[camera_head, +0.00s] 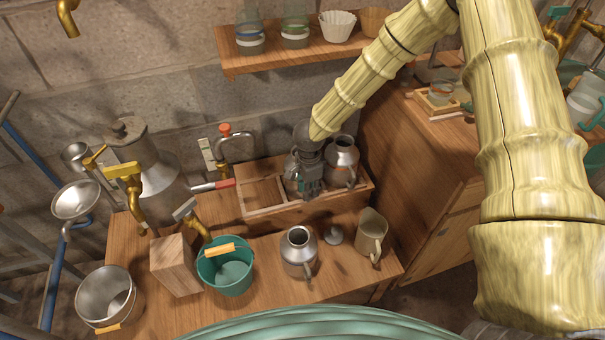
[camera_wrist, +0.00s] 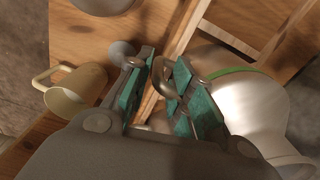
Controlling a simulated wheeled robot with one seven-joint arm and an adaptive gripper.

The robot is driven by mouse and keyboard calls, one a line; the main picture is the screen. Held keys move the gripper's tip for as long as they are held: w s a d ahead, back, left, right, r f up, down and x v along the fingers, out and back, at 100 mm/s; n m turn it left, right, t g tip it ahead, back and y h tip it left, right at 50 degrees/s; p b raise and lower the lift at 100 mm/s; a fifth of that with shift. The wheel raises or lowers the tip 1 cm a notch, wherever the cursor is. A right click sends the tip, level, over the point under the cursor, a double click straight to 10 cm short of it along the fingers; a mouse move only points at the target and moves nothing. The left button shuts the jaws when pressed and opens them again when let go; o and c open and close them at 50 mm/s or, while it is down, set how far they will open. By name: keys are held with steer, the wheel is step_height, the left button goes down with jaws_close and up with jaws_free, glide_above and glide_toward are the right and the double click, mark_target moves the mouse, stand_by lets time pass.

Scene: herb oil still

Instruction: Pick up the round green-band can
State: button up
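The round green-band can (camera_wrist: 245,105) is at the right of the wrist view, pale metal with a thin green line. In the head view this seems to be the can (camera_head: 291,172) in the wooden crate (camera_head: 262,213), mostly hidden behind my gripper (camera_head: 311,188). My gripper points down at the can's front side. In the wrist view, the fingers of my gripper (camera_wrist: 161,72) are apart. A grey curved piece, perhaps the can's handle, shows between or beside the fingertips; I cannot tell whether they touch it.
Another metal can (camera_head: 342,163) stands close by on the right in the crate. On the bench in front are an open can (camera_head: 298,254), a small lid (camera_head: 334,235), a cream jug (camera_head: 371,236) and a teal bucket (camera_head: 226,270). The crate's left compartments look empty.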

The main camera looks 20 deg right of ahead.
step_height(320, 180, down, 4)
steer(key=shift+s+d+f, duration=0.1)
steer(key=shift+f, duration=0.05)
jaws_close()
